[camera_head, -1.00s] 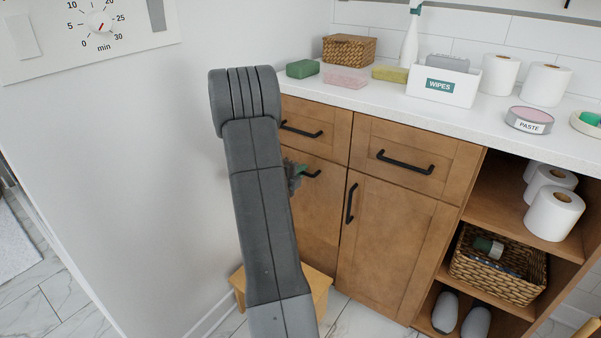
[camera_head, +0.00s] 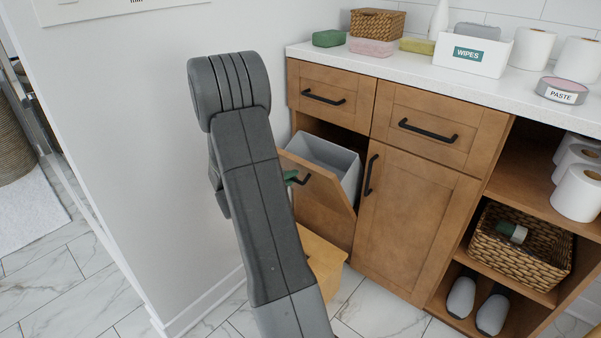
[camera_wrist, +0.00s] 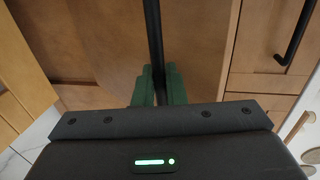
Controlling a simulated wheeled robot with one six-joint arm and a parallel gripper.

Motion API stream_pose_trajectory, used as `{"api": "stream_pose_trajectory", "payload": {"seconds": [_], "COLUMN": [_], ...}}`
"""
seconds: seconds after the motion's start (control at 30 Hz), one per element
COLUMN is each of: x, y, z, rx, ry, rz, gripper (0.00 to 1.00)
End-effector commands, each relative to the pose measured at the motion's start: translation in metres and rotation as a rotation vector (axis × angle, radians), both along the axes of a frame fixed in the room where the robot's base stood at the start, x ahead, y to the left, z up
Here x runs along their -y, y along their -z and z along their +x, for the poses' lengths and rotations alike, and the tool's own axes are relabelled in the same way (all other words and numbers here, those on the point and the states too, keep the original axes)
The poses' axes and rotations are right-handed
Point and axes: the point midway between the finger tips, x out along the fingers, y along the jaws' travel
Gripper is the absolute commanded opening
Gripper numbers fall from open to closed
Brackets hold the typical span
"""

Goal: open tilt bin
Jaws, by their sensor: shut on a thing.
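The tilt bin's wooden front (camera_head: 322,200) leans out from the cabinet at its top, below the left drawer. A grey bin liner (camera_head: 330,160) shows behind it, and its inside is partly in view. My gripper (camera_head: 291,177) is at the bin's black bar handle (camera_head: 305,180), mostly hidden behind my arm in the head view. In the wrist view, my gripper's green fingers (camera_wrist: 158,85) are shut on the black handle (camera_wrist: 154,35), one on each side of it.
A wooden stool (camera_head: 322,262) stands on the floor just below the tilted front. A white wall (camera_head: 130,140) is close on the left. A cabinet door (camera_head: 405,225) with a black handle is to the right, and a drawer (camera_head: 325,96) is above.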

Motion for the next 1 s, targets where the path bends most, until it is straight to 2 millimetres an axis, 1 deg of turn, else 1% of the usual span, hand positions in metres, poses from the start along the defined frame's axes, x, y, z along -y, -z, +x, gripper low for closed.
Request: {"api": "stream_pose_trajectory", "payload": {"seconds": [0.03, 0.13, 0.57, 0.6, 0.67, 1.0], "x": [-0.0017, -0.0041, -0.0054, -0.0054, -0.0053, -0.0059], "y": [0.0054, 0.0082, 0.0093, 0.0092, 0.0092, 0.0078], "z": [-0.0029, -0.0063, -0.0083, -0.0083, -0.0082, -0.0083], "rx": [-0.002, -0.002, -0.002, -0.002, -0.002, 0.000], "ry": [0.000, 0.001, 0.001, 0.001, 0.001, 0.000], "rz": [-0.001, 0.000, 0.000, 0.000, 0.000, 0.000], "gripper": [0.00, 0.00, 0.00, 0.13, 0.24, 0.25]}}
